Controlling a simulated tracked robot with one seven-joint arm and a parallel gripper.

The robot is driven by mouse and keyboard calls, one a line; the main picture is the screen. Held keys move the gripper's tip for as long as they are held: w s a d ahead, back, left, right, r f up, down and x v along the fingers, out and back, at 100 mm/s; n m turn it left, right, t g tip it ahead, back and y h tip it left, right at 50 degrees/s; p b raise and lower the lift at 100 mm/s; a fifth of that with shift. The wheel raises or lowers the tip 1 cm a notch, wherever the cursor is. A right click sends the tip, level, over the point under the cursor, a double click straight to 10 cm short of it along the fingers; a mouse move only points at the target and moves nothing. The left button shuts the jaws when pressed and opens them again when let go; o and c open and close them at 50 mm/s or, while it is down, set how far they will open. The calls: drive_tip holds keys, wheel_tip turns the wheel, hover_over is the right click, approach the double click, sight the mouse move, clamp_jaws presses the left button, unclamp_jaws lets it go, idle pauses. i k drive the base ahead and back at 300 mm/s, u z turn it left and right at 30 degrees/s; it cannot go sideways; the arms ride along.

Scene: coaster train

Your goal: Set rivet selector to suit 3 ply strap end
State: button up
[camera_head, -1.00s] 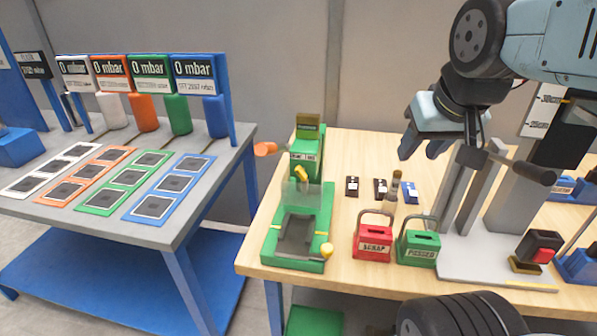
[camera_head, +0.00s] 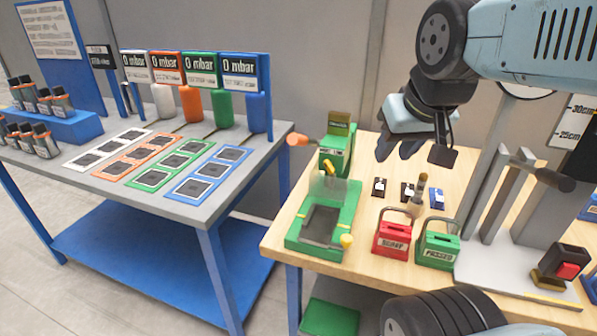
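A green bench machine (camera_head: 337,150) stands at the left of the wooden bench, with an orange-ended handle (camera_head: 300,139) at its upper left and a small dark sign on top. A yellow lever (camera_head: 330,167) sits on its front above a clear guard. Its green base (camera_head: 295,238) holds a dark plate, with a yellow knob (camera_head: 346,240) at the front right corner. I cannot tell which part is the rivet selector, and its markings are too small to read. No strap end is identifiable. My gripper (camera_head: 396,150) hangs above the bench, right of the machine, empty, its fingers apart.
Red scrap (camera_head: 392,243) and green passed (camera_head: 437,252) lock-shaped boxes stand in front. A grey stand (camera_head: 480,255) is at right. A separate grey table (camera_head: 190,205) with coloured mats is at left.

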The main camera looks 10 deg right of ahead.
sight(327, 164)
drive_tip(key=u, duration=0.9)
drive_tip(key=k, duration=2.05)
drive_tip(key=z, duration=0.6)
drive_tip(key=i, duration=1.5)
drive_tip(key=u, duration=0.05)
